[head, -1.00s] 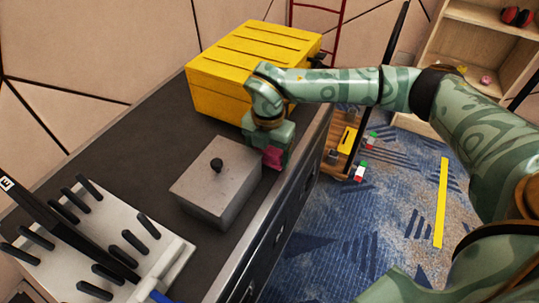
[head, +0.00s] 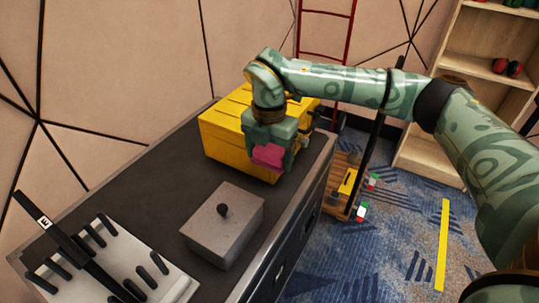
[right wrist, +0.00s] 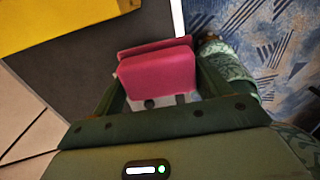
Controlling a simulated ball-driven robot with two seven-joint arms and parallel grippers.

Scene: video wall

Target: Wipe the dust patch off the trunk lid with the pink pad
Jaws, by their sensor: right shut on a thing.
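The yellow trunk (head: 222,140) with a ridged lid (head: 238,101) stands at the far end of the dark counter. My right gripper (head: 269,150) is shut on the pink pad (head: 267,156) and holds it up in front of the trunk's near right side. In the right wrist view the pink pad (right wrist: 158,75) sits between the two fingers, and the yellow trunk (right wrist: 60,22) shows at the upper left. My right forearm and gripper hide part of the lid. I cannot make out a dust patch. My left gripper is not in view.
A grey lidded box (head: 225,238) with a black knob stands on the counter (head: 140,190) nearer me. A pale rack with several black pegs (head: 172,288) is at the lower left. A red ladder (head: 327,36) and wooden shelf (head: 430,150) stand behind. The counter between is bare.

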